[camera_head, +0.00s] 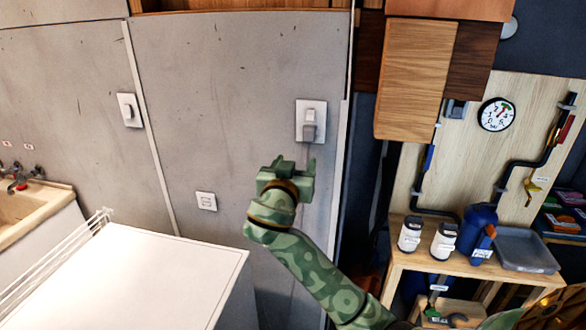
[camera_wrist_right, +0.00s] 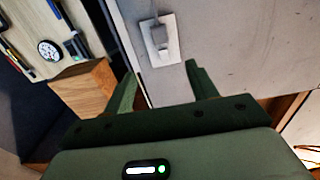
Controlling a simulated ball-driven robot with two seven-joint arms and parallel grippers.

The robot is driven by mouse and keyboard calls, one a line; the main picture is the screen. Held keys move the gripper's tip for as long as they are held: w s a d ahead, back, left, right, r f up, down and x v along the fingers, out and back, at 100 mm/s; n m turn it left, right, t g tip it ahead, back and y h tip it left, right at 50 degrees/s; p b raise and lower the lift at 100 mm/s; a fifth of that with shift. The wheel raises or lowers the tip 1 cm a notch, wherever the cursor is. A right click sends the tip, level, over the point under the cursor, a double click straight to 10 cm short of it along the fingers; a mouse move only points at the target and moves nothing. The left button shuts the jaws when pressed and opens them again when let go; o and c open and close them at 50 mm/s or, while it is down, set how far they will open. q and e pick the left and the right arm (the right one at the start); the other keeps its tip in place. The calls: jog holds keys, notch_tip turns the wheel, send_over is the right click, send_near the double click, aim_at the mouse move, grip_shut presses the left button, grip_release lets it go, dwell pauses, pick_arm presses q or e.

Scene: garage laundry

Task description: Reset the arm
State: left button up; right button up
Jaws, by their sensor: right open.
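My right arm, in a green camouflage pattern, reaches up from the lower right in the head view. Its gripper (camera_head: 290,166) is open and empty in front of the grey wall panel. In the right wrist view the two green fingers of the gripper (camera_wrist_right: 160,85) stand apart with nothing between them. A wall switch or socket plate (camera_head: 310,121) with a grey block on it is just above and beyond the fingertips; it also shows in the wrist view (camera_wrist_right: 160,42). I cannot tell whether the fingers touch anything. My left gripper is not in view.
A white cabinet top (camera_head: 135,285) is at the lower left, with a sink (camera_head: 25,207) beyond it. On the right, a wooden bench (camera_head: 400,259) holds white canisters, a blue jug (camera_head: 478,232) and a grey tray (camera_head: 525,250). A wooden cabinet (camera_head: 414,80) hangs above.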

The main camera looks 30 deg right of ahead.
dwell(0.3)
jog(key=w+a+f+n+y, duration=0.2)
jog(key=f+n+y, duration=0.15)
jog(key=f, duration=0.25)
jog(key=w+a+f+n+t+y, duration=0.1)
jog(key=w+a+f+n+y, duration=0.2)
jog(key=f, duration=0.4)
jog(key=w+a+f+n+y, duration=0.1)
jog(key=w+f+n+y, duration=0.1)
jog(key=f+n, duration=0.35)
jog(key=s+a+f+n+g+y+b, duration=0.15)
jog(key=s+f, duration=0.25)
jog(key=f, duration=0.7)
jog(key=s+f+n+g+y, duration=0.15)
jog(key=s+f, duration=0.25)
jog(key=f, duration=0.8)
jog(key=s+a+f+g+y+b, duration=0.2)
jog(key=s+f+g, duration=0.2)
jog(key=s+f, duration=1.7)
jog(key=s+f+m+g+b, duration=0.1)
jog(key=s+f, duration=0.3)
jog(key=s, duration=1.1)
jog(key=s+f+g, duration=0.4)
jog(key=s, duration=1.1)
jog(key=shift+a+f+m+b, duration=0.15)
jog(key=shift+a+m+b, duration=0.2)
jog(key=shift+m, duration=0.05)
